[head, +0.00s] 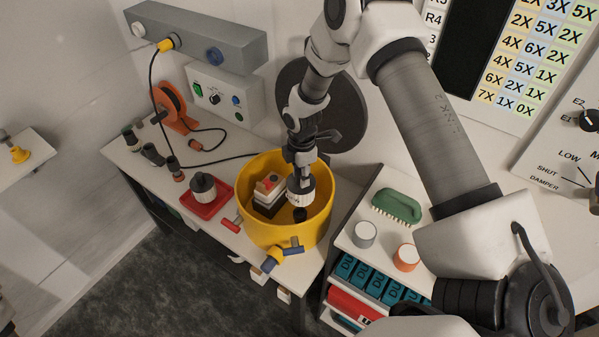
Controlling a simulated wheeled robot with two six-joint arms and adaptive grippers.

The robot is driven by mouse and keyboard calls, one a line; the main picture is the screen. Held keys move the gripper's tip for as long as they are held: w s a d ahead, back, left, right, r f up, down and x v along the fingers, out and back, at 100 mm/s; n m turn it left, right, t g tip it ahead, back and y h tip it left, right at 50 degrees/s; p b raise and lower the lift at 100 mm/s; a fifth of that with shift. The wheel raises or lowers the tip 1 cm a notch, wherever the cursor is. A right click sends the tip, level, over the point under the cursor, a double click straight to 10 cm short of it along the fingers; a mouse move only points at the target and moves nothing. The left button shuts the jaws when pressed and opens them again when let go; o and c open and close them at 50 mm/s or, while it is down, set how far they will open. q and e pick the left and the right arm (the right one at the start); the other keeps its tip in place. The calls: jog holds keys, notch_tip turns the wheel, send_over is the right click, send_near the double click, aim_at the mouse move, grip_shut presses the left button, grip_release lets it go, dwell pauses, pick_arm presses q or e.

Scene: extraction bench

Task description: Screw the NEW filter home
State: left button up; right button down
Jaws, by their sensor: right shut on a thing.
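My right gripper (301,170) reaches down into a yellow tub (262,228) on the bench. It is shut on a white cylindrical filter (300,192), with a black part below it inside the tub. I cannot read a label on this filter. Beside it in the tub stands a dark and white block with a red and yellow top (268,185). A dark canister with a pale band (203,188) stands on a red tray (216,207) left of the tub. My left gripper is not in view.
A yellow and blue valve fitting (283,253) sits at the tub's front. Left are dark fittings (153,154), an orange cable reel (172,107) and a switch box (222,95). Right are a green brush (397,207), a grey-topped jar (364,234) and an orange-rimmed jar (406,257).

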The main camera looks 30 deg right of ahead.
aim_at(299, 187)
jog(key=shift+w+d+f, duration=0.1)
jog(key=shift+w+f, duration=0.2)
jog(key=shift+f, duration=0.05)
jog(key=shift+w+f+b, duration=0.1)
jog(key=shift+f+b, duration=0.2)
jog(key=shift+b, duration=0.05)
jog(key=shift+a+f+b, duration=0.2)
jog(key=shift+f+b, duration=0.1)
jog(key=shift+f, duration=0.05)
notch_tip(299, 187, down, 4)
jog(key=b, duration=0.2)
jog(key=shift+d+r+b, duration=0.1)
jog(key=shift+r+b, duration=0.1)
jog(key=shift+b, duration=0.15)
jog(key=shift+f, duration=0.3)
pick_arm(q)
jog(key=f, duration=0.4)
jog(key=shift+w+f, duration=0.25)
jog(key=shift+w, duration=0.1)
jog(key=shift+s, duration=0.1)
pick_arm(e)
jog(key=shift+s+r, duration=0.1)
jog(key=shift+s, duration=0.1)
